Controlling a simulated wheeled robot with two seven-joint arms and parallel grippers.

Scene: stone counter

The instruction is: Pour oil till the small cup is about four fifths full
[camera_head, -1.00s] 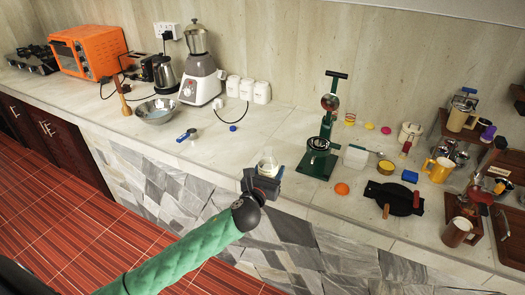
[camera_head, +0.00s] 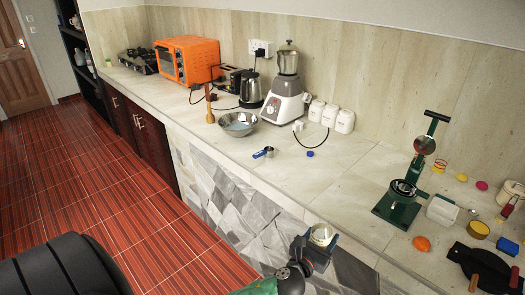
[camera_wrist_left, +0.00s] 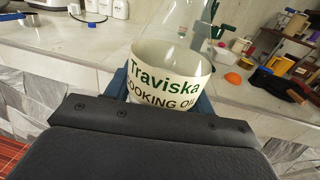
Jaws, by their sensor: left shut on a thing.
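The oil bottle (camera_head: 321,236) is clear, with a white label reading "Traviska COOKING OIL" in the left wrist view (camera_wrist_left: 165,88). My left gripper (camera_head: 314,248) is shut on it, in front of the counter's front edge. The bottle's top is cut off in the wrist view, and its oil level is hard to tell. A small metal cup with a blue handle (camera_head: 264,152) rests on the counter, left of and beyond the gripper. Its inside is too small to read. A blue cap (camera_head: 310,153) lies to its right. My right gripper is out of view.
A metal bowl (camera_head: 238,123), wooden pestle (camera_head: 209,104) and blender (camera_head: 283,92) stand behind the cup. A green press (camera_head: 405,190), orange item (camera_head: 421,243) and black pan (camera_head: 485,264) are at right. The counter around the cup is mostly clear.

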